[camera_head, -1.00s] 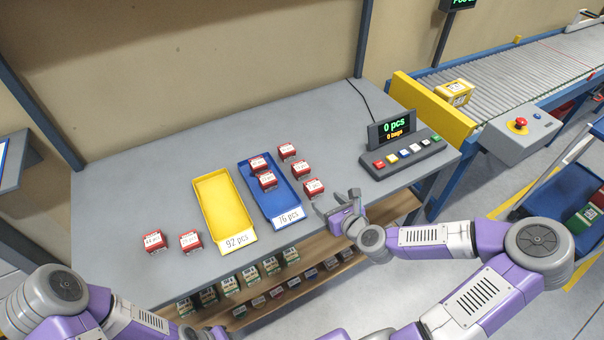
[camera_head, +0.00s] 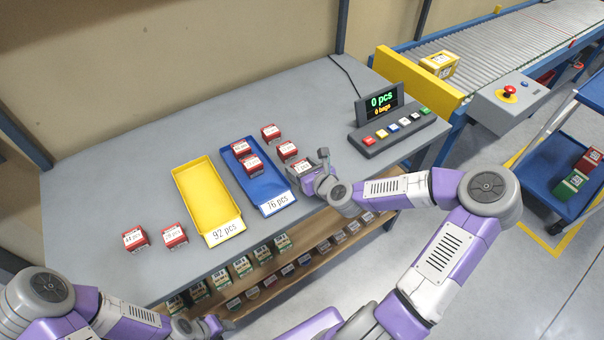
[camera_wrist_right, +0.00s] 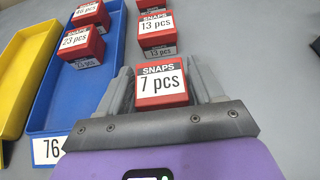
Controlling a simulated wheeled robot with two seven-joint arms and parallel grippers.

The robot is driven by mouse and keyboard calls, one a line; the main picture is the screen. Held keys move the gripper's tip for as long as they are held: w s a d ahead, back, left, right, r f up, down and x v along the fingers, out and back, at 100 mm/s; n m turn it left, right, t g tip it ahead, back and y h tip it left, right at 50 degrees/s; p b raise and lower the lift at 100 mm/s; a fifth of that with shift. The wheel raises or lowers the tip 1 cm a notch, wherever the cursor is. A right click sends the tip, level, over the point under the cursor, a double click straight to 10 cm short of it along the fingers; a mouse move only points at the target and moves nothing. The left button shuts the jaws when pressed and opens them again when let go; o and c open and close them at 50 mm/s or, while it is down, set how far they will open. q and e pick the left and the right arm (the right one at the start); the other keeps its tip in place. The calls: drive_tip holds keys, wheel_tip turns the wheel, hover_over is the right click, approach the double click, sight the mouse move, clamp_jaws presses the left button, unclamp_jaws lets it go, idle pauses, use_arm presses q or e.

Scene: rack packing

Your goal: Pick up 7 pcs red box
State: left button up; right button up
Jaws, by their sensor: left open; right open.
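The red box labelled "7 pcs" (camera_wrist_right: 161,84) stands between the fingers of my right gripper (camera_wrist_right: 162,90) in the right wrist view. In the head view this box (camera_head: 301,168) stands on the table right of the blue tray, with my right gripper (camera_head: 315,170) at it. The right gripper's fingers are open on either side of the box. My left gripper (camera_head: 205,326) is open at the bottom edge of the head view, in front of the table and away from the boxes.
The blue tray (camera_head: 263,187) holds two red boxes, one marked "23 pcs" (camera_wrist_right: 82,44). A "13 pcs" box (camera_wrist_right: 157,32) stands just beyond the 7 pcs box. The yellow tray (camera_head: 207,201) looks empty. Two red boxes (camera_head: 174,236) stand at left. A button panel (camera_head: 398,131) is at right.

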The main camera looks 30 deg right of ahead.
drive_tip(key=shift+c, duration=0.2)
drive_tip(key=shift+w, duration=0.1)
drive_tip(key=c, duration=0.7)
drive_tip(key=shift+r, duration=0.1)
drive_tip(key=shift+c, duration=0.2)
